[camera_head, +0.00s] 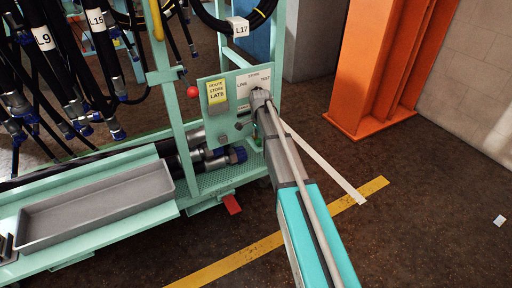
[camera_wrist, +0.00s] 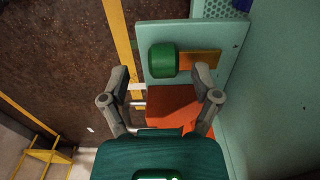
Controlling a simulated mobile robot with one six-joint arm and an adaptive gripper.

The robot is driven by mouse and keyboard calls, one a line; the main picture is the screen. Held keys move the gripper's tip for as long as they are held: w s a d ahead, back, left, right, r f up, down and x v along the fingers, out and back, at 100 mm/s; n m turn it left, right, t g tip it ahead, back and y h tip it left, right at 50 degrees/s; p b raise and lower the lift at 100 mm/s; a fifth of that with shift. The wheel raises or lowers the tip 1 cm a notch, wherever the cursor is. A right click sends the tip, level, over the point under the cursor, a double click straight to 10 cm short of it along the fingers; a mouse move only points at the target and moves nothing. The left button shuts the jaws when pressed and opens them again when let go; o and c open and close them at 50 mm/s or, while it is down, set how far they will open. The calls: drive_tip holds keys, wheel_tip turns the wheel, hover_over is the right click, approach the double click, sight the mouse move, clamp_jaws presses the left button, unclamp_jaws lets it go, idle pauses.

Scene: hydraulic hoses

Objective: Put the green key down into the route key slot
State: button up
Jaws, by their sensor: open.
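The green key (camera_wrist: 163,60) shows as a rounded green block on a pale green plate in the wrist view. A brass-coloured piece (camera_wrist: 204,59) lies right beside it; I cannot tell whether it belongs to the key. My gripper (camera_wrist: 163,88) is open, with its two fingers apart on either side of and short of the key, touching nothing that I can see. In the head view my gripper (camera_head: 262,98) is in front of the route panel (camera_head: 218,121), which is marked STORE, LINE and TEST. My wrist covers part of this panel, and I cannot make out the slot.
A yellow card (camera_head: 216,92) and a red ball knob (camera_head: 193,92) are left of my gripper. Hoses hang at the left above a grey tray (camera_head: 98,205). A red tab (camera_head: 232,204) sticks out low on the cart. An orange post (camera_head: 385,65) stands right; the floor between is clear.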

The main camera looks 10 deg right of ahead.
drive_tip(key=shift+f, duration=0.35)
idle(0.4)
drive_tip(key=c, duration=1)
